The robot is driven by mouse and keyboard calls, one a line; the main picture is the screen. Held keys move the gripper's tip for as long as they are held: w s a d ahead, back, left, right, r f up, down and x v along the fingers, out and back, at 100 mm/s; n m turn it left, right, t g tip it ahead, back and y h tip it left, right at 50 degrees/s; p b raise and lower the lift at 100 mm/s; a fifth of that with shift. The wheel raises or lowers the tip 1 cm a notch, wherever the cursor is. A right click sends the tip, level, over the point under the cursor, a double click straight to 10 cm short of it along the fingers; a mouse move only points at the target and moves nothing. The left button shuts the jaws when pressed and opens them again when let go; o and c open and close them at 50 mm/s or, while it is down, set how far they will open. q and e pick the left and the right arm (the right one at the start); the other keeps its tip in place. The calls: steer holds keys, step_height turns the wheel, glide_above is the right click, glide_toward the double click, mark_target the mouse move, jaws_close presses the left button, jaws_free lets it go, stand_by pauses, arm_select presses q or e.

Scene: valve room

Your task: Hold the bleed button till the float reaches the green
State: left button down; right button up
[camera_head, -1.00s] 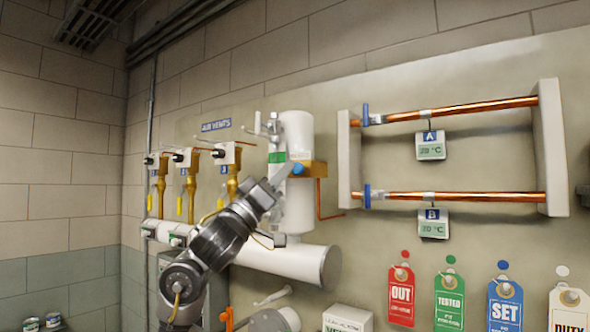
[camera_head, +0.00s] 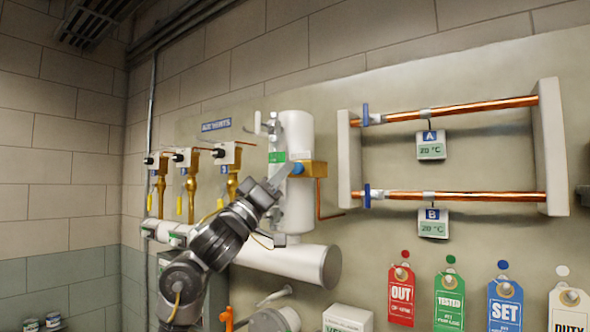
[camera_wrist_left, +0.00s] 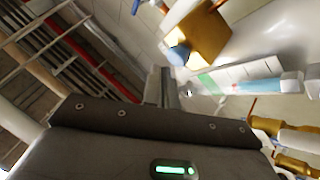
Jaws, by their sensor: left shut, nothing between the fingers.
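The blue bleed button (camera_head: 297,168) sits on the brass block (camera_head: 314,169) at the right side of the white vertical cylinder (camera_head: 297,130). My left gripper (camera_head: 288,174) is shut and empty, its fingertips right beside the button. In the left wrist view, the closed fingers (camera_wrist_left: 165,78) end close to the blue button (camera_wrist_left: 178,55) and the brass block (camera_wrist_left: 203,32); I cannot tell if they touch. The gauge's green band (camera_head: 277,157) shows left of the fingertips, and also in the wrist view (camera_wrist_left: 208,82). I cannot make out the float. My right gripper is not in view.
Several brass air vents (camera_head: 191,180) stand to the left. A thick white horizontal pipe (camera_head: 290,263) runs below the gripper. Copper pipes (camera_head: 470,197) with tags A and B are at the right. Coloured tags (camera_head: 450,300) hang at lower right.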

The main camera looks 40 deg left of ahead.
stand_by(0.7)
arm_select(q)
steer(key=shift+w, duration=0.45)
steer(key=shift+w+p, duration=0.35)
steer(key=shift+w, duration=0.1)
stand_by(0.6)
stand_by(2.9)
steer(key=shift+s, duration=0.9)
steer(key=shift+s, duration=2.5)
